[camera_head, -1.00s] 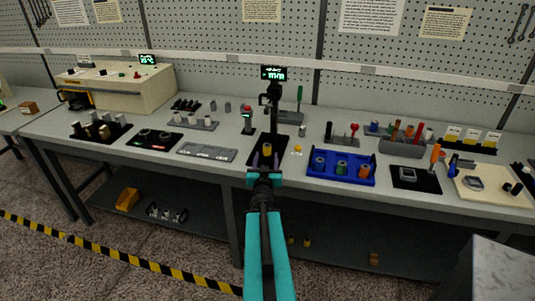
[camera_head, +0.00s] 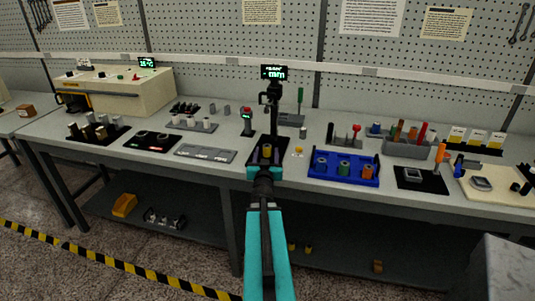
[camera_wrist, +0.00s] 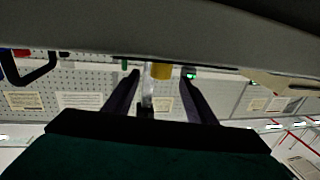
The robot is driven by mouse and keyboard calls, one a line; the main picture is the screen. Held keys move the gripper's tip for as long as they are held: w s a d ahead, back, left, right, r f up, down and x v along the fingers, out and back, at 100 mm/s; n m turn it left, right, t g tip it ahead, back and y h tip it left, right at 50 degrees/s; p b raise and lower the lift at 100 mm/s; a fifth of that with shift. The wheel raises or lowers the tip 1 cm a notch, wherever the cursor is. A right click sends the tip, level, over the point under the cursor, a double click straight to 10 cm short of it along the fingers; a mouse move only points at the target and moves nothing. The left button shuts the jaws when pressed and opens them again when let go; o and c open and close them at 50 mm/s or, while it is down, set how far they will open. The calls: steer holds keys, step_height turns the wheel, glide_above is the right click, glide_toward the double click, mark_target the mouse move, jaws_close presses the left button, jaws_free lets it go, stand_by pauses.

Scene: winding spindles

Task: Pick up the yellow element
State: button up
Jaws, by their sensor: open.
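In the wrist view, which looks upside down, the yellow element (camera_wrist: 161,71) shows between the two dark, spread fingertips (camera_wrist: 158,76). I cannot tell whether a finger touches it.
A blue tray (camera_head: 320,178) with several spools stands close on the right. A grey labelled plate (camera_head: 206,154) lies to the left. A small yellow-topped piece (camera_head: 299,151) sits just right of the stand. The stand's post and display (camera_head: 274,72) rise behind the yellow element.

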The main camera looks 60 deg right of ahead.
mark_target(267, 145)
stand_by(0.4)
steer(key=shift+p+x, duration=0.7)
steer(key=shift+x, duration=0.8)
steer(key=shift+p+x, duration=0.3)
steer(key=shift+x, duration=0.8)
steer(key=shift+w+r, duration=0.1)
steer(key=shift+c, duration=0.2)
steer(key=c, duration=1.2)
steer(key=shift+r, duration=0.15)
